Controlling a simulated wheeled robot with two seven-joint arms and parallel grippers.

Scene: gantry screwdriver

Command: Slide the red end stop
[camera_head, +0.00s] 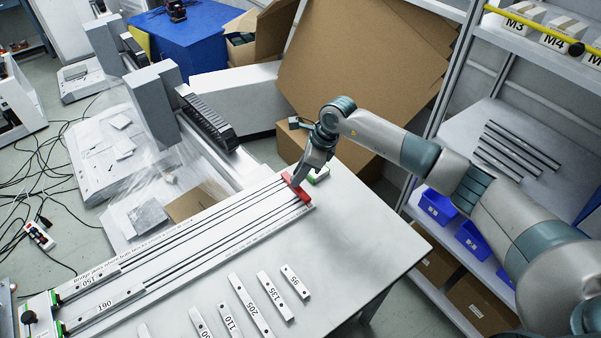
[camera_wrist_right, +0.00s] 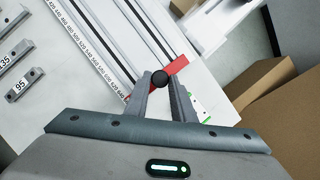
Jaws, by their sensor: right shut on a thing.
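The red end stop (camera_head: 298,188) is a red bar lying across the far right end of the long slotted rail (camera_head: 215,244) on the white table. In the right wrist view the red end stop (camera_wrist_right: 177,65) shows beyond my fingers, with a round black knob (camera_wrist_right: 160,78) between the fingertips. My right gripper (camera_head: 300,178) reaches down at the end stop. In the right wrist view my right gripper (camera_wrist_right: 161,85) is shut on the end stop at its knob. Part of the end stop is hidden by the fingers. My left gripper is not in view.
Labelled bars such as the 95 bar (camera_head: 295,281) lie on the table in front of the rail. Bars marked 150 (camera_head: 90,284) and 190 (camera_head: 104,308) lie along the rail's left part. A grey gantry (camera_head: 155,105) stands behind. The table's right part is clear.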

